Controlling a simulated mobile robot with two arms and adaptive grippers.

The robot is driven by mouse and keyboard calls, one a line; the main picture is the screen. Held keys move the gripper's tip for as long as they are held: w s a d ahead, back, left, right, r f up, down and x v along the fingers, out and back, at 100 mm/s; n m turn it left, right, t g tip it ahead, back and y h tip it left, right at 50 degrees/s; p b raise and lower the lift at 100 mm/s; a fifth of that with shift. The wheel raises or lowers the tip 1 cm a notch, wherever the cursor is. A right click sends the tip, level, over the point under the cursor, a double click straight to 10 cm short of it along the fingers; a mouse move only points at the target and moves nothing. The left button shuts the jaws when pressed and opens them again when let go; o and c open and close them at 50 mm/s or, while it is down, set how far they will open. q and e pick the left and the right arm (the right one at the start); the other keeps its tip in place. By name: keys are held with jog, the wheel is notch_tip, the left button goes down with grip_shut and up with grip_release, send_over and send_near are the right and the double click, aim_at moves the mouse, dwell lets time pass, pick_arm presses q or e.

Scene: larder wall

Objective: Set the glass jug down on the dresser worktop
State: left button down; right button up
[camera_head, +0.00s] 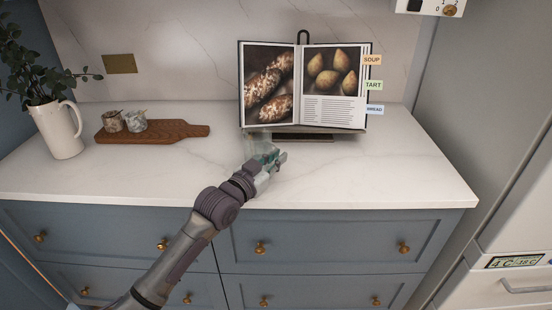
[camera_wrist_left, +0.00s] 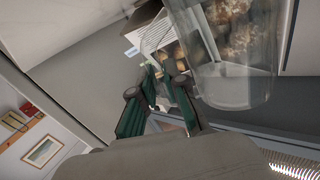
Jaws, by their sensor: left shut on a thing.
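The clear glass jug (camera_head: 257,141) is faint in the head view, at the end of my left arm, in front of the open cookbook. In the left wrist view, the jug (camera_wrist_left: 226,62) fills the upper right, its round base toward the camera. My left gripper (camera_head: 275,157) is shut on the jug from its side; the fingers also show in the left wrist view (camera_wrist_left: 168,88). The exact grip point is unclear. The jug is over the white dresser worktop (camera_head: 370,180); I cannot tell whether its base touches. My right gripper is out of view.
The open cookbook (camera_head: 302,85) on its stand is close behind the jug. A wooden board (camera_head: 180,131) with small jars (camera_head: 135,122) and a white pitcher (camera_head: 57,130) of leaves stand to the left. The worktop's right side and front strip are clear.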

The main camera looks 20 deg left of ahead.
pick_arm(q)
jog(key=c, duration=1.2)
grip_release()
jog(key=shift+f, duration=0.1)
jog(key=shift+r, duration=0.25)
jog(key=v, duration=1.2)
jog(key=shift+b, duration=0.45)
jog(key=shift+f, duration=0.1)
